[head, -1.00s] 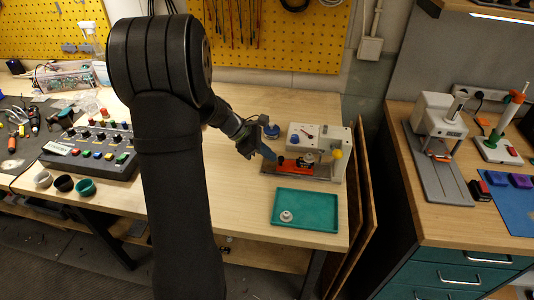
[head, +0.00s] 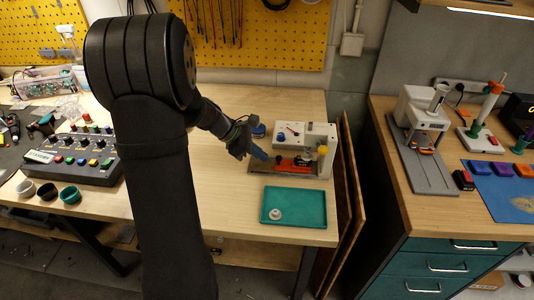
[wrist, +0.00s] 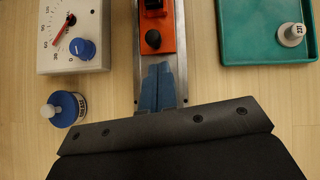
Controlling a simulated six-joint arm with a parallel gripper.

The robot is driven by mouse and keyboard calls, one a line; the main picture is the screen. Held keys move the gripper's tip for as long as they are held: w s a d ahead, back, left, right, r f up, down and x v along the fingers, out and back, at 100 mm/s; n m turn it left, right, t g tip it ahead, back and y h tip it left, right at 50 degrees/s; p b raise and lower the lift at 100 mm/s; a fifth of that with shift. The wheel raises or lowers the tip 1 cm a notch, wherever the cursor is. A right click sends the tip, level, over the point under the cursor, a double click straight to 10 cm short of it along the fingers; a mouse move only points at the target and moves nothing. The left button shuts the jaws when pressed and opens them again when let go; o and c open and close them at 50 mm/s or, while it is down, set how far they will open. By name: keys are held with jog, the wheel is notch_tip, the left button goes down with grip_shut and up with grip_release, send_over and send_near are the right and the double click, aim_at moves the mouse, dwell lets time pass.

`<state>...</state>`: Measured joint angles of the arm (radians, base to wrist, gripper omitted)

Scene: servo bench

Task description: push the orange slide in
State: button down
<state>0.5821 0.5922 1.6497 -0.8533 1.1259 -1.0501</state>
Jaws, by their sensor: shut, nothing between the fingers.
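The orange slide (head: 293,162) lies in a grey metal channel (head: 262,170) at the front of the white bench device (head: 318,138). In the wrist view the slide (wrist: 168,35) carries a dark rounded knob (wrist: 153,40) near its close end, with a red part beyond. My gripper (wrist: 158,66) is shut and empty, its blue fingertips together over the channel. The tips are in line with the slide's close end and right by it; I cannot tell whether they touch. In the head view my gripper (head: 264,155) is at the left end of the slide.
A teal tray (head: 293,220) with a small pale weight (head: 275,214) lies in front of the device. A blue-topped bottle (wrist: 62,109) stands beside the gripper, left in the wrist view. The dial box (wrist: 72,15) flanks the channel. Bare wood lies left of the device.

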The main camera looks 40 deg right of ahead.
jog(key=v, duration=1.1)
jog(key=shift+w+a+f, duration=0.2)
jog(key=shift+w+a, duration=0.15)
jog(key=x, duration=0.9)
jog(key=s+d, duration=0.1)
jog(key=s+d+f, duration=0.1)
jog(key=shift+s+d+f, duration=0.1)
jog(key=shift+d, duration=0.3)
jog(key=shift+s+d, duration=0.35)
jog(key=shift+d, duration=0.15)
